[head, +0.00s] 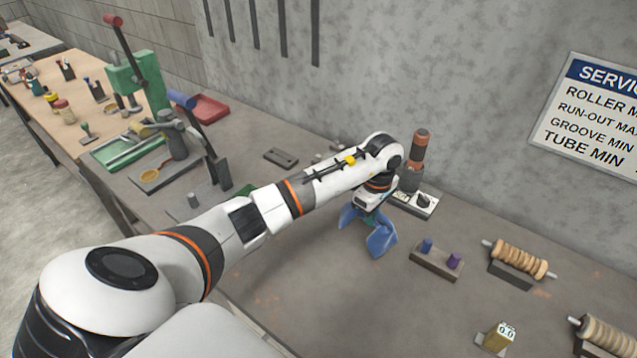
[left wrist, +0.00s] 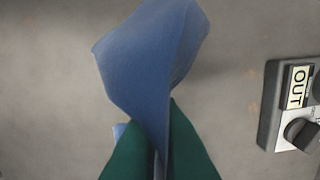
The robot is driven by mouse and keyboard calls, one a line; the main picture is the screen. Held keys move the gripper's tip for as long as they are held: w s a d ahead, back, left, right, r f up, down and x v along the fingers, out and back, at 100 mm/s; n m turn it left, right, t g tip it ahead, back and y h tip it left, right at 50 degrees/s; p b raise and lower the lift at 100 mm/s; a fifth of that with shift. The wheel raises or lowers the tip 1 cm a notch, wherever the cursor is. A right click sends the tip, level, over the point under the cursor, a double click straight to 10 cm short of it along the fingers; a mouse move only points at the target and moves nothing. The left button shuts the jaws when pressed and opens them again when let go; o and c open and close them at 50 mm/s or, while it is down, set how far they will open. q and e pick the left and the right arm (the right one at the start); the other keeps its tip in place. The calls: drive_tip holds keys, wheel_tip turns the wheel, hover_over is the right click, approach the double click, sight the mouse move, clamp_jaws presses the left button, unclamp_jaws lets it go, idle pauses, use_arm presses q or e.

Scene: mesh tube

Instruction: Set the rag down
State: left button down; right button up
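The blue rag (head: 381,238) hangs in folds under my left gripper (head: 369,216) in the head view, over the grey bench. In the left wrist view the rag (left wrist: 150,70) is pinched between the green fingertips of my left gripper (left wrist: 160,150), which are shut on it. The cloth spreads out beyond the fingertips. Whether its lowest edge touches the bench I cannot tell. My right gripper is not in view.
A control box marked OUT (left wrist: 296,100) stands to the right in the left wrist view. A block with blue and purple pegs (head: 436,262) and a ringed roller (head: 519,260) lie to the right. Bare bench (head: 330,300) lies in front of the rag.

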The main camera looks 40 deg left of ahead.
use_arm(q)
drive_tip(key=c, duration=0.9)
unclamp_jaws()
wheel_tip(320, 180, up, 12)
drive_tip(key=b, duration=0.3)
